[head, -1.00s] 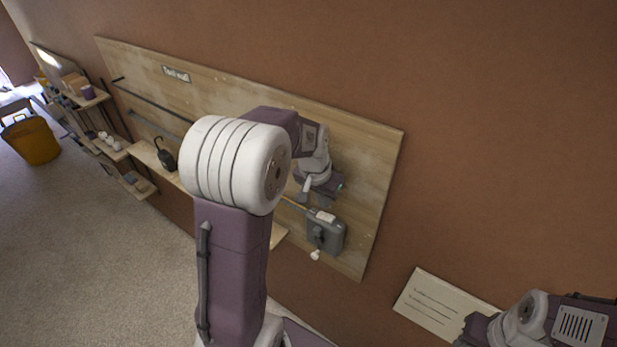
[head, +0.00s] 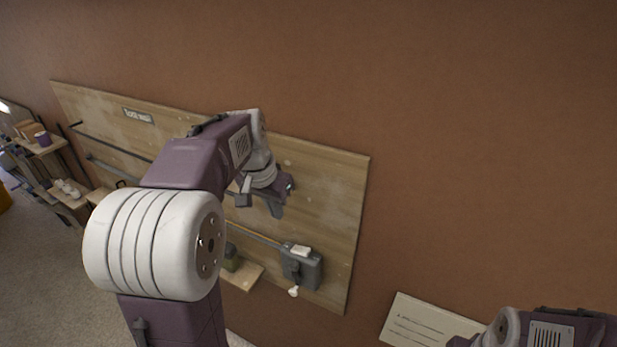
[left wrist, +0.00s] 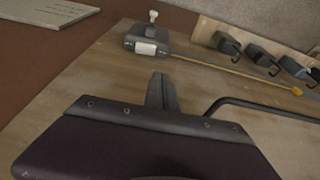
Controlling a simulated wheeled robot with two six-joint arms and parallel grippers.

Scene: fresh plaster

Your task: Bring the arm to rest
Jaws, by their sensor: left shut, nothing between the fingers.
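My left arm fills the middle of the head view and bends over toward the wooden tool board (head: 325,190). My left gripper (head: 276,208) hangs in front of the board, above a grey box. In the left wrist view the dark fingers (left wrist: 162,92) are together with nothing between them. No object is held. My right arm shows only in part at the lower right of the head view, and its gripper is not visible.
The grey box (head: 301,268) with a white knob is on the board's lower right. Dark rails (head: 115,168) run along the board. A small shelf (head: 241,276) is below. A pale card (head: 420,322) is on the brown wall. Shelves with items (head: 40,150) stand at left.

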